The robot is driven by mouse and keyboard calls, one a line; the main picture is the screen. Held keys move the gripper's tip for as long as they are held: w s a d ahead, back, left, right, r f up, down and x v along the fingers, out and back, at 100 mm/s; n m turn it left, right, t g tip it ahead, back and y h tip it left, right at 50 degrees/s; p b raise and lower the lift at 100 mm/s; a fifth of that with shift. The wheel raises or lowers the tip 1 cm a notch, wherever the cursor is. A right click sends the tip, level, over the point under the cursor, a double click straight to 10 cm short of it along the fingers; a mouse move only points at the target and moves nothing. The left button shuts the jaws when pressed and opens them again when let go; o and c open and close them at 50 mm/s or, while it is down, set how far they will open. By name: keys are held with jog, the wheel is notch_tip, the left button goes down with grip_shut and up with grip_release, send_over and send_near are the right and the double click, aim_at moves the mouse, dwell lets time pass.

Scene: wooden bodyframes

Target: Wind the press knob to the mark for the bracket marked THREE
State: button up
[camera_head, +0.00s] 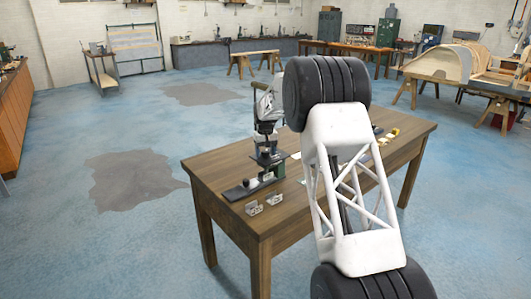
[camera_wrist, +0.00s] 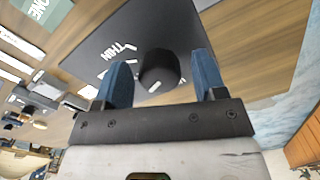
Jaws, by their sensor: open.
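The press knob (camera_wrist: 157,72) is a dark round knob with a white mark, on a dark plate (camera_wrist: 100,48) in the wrist view. White lettering on the plate beside the knob starts "THIN"; the rest of the scale is partly hidden. My gripper (camera_wrist: 161,60) is open, with one blue finger on each side of the knob; I cannot tell whether either touches it. A green card (camera_wrist: 45,10) at the upper left reads "ONE". In the head view, two small metal brackets (camera_head: 254,208) stand near the table's front edge. No THREE label is readable.
The wooden table (camera_head: 225,175) carries a green press stand (camera_head: 271,166), with the dark plate (camera_head: 243,190) to its left. My arm hides the table's middle. Open blue floor surrounds the table.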

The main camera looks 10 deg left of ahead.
jog(key=c, duration=0.9)
jog(key=shift+m, duration=1)
jog(key=o, duration=0.9)
